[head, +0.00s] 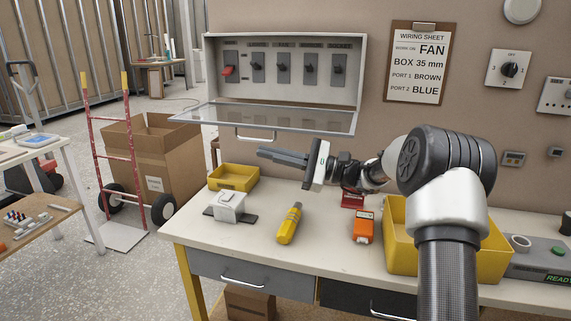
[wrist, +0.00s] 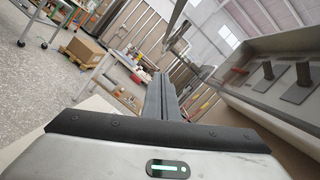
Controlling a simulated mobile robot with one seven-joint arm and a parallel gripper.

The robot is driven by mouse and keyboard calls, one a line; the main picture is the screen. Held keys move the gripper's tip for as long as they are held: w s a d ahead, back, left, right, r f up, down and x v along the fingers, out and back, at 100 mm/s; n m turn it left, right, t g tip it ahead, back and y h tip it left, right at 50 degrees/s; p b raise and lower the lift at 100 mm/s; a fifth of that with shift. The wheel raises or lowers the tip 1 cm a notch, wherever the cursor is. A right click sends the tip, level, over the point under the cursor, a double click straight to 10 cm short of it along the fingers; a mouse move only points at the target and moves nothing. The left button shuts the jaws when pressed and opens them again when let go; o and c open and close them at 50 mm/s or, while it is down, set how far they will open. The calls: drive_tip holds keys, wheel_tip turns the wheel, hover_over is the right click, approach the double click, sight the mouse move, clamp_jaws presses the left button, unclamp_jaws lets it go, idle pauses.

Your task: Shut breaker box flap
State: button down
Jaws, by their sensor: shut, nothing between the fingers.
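The grey breaker box (head: 212,60) is on the wall above the workbench, with a row of switches inside. Its glazed flap (head: 275,117) is open, folded down and out from the box's lower edge, roughly level. A pale bar handle (head: 256,137) hangs at its front edge. My gripper (head: 259,153) is shut and empty, pointing left just below the flap's front edge and handle. I cannot tell whether it touches them. In the wrist view, my shut fingers (wrist: 160,95) point away, and the open breaker box (wrist: 285,92) is at right.
Below on the bench (head: 330,215) are a yellow tray (head: 235,178), a white device (head: 229,207), a yellow tool (head: 289,224), an orange device (head: 363,227) and a large yellow bin (head: 402,255). A clipboard (head: 418,62) hangs right of the box. Space left of the flap is open.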

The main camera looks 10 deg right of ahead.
sight(266, 123)
drive_tip(key=shift+s+a+r, duration=0.15)
drive_tip(key=shift+s+r, duration=0.2)
drive_tip(key=shift+r, duration=0.2)
drive_tip(key=shift+s+a+r, duration=0.1)
drive_tip(key=shift+s+r, duration=0.25)
drive_tip(key=shift+r, duration=0.2)
